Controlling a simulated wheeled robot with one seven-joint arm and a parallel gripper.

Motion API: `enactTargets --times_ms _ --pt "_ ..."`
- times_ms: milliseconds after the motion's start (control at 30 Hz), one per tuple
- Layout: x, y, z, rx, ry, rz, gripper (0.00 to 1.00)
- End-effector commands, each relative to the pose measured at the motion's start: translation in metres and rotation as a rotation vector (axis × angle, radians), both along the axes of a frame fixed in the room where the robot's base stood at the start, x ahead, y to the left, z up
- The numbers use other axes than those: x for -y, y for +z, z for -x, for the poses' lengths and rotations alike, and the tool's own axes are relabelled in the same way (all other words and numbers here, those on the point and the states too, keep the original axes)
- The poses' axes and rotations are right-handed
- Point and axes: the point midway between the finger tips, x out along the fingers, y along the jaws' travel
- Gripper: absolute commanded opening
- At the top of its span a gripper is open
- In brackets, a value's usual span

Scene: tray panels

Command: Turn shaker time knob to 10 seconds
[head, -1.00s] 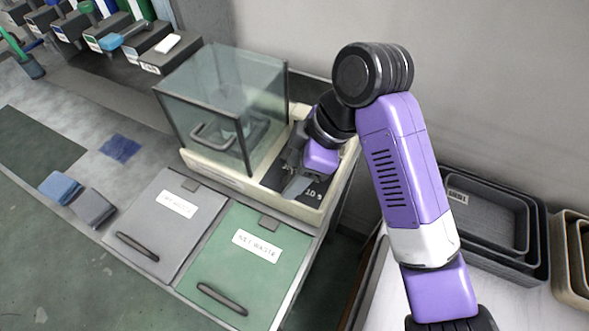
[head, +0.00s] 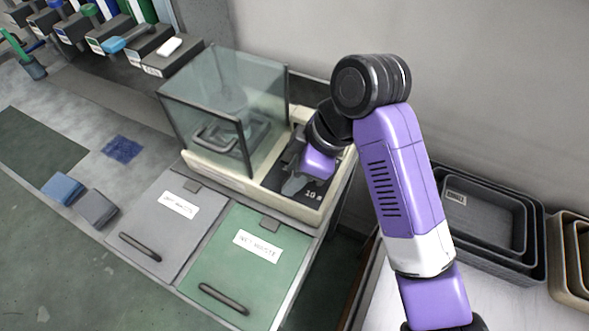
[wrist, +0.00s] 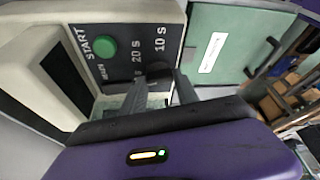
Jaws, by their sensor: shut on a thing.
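The shaker (head: 232,185) is a cream machine with a clear glass hood at left and a dark control panel (head: 282,177) at right. In the wrist view, the panel (wrist: 138,22) carries a green START button (wrist: 103,47) and the printed marks "20 s" and "10 s". The dark time knob (wrist: 158,71) sits below these marks, between my fingertips. My gripper (wrist: 160,88) is shut on the knob; in the head view it (head: 293,184) is over the panel, partly hidden by my wrist. I cannot tell which mark the knob points to.
A grey lid (head: 150,238) and a green waste lid (head: 225,275) lie in front of the shaker. Nested dark trays (head: 535,245) stand at the right. A wall rises close behind the shaker. Small blue and grey blocks lie at the left.

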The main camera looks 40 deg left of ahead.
Motion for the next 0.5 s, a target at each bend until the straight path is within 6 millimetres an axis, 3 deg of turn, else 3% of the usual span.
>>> enactTargets --times_ms 500 --pt "0.0011 0.0063 0.0043 -0.003 -0.437 0.0 0.0"
